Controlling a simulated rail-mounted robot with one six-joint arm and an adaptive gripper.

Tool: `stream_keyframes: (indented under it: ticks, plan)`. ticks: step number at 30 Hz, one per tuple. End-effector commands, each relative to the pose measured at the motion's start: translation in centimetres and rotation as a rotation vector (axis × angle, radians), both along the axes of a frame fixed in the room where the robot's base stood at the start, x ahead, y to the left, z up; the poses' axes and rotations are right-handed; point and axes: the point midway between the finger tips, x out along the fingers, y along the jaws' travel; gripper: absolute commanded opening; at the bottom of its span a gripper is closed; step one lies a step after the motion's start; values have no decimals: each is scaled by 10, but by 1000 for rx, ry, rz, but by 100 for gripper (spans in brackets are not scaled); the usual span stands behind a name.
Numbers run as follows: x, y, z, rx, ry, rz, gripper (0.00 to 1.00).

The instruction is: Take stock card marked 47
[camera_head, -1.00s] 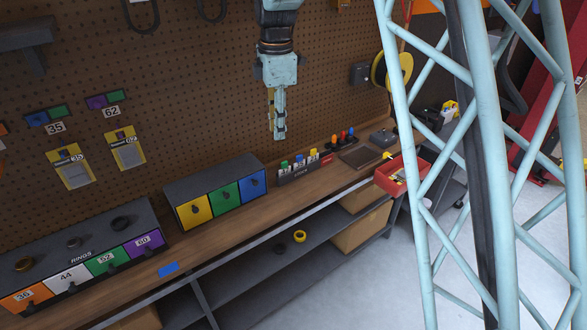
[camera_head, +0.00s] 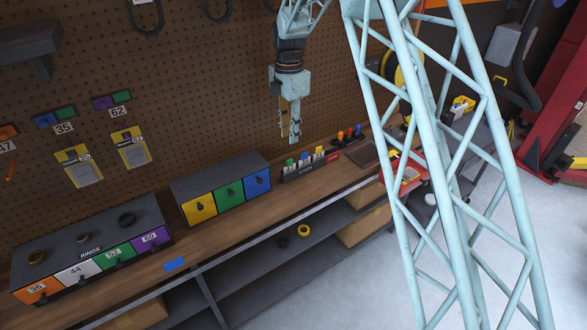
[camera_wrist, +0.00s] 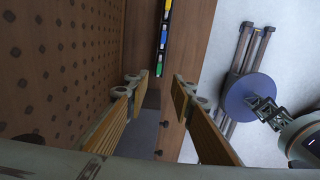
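A white label marked 47 (camera_head: 7,147) is on the pegboard at the left edge of the head view, under an orange block (camera_head: 7,132). An orange piece (camera_head: 10,171) hangs below it. No whole card marked 47 shows. Yellow-topped cards marked 35 (camera_head: 79,166) and 62 (camera_head: 131,147) hang to its right. My gripper (camera_head: 295,138) points down in front of the pegboard, far right of the labels and above the bench. In the wrist view, my gripper (camera_wrist: 156,88) has its two fingers wide apart with nothing between them.
A ring box (camera_head: 92,254) with coloured fronts and a three-drawer box (camera_head: 219,190) stand on the wooden bench (camera_head: 225,228). A rack (camera_head: 304,170) of coloured items stands below my gripper. A blue-purple round stool (camera_wrist: 252,97) shows in the wrist view. The pegboard between cards and gripper is clear.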

Motion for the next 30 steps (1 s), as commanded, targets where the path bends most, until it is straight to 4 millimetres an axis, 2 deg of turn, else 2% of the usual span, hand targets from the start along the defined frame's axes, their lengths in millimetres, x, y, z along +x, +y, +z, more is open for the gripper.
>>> stream_keyframes:
  ticks: [14,20,30]
  plan:
    - [0,0,-5,-1,1,0,23]
    - [0,0,-22,-1,1,0,23]
    - [0,0,-66,-1,1,0,23]
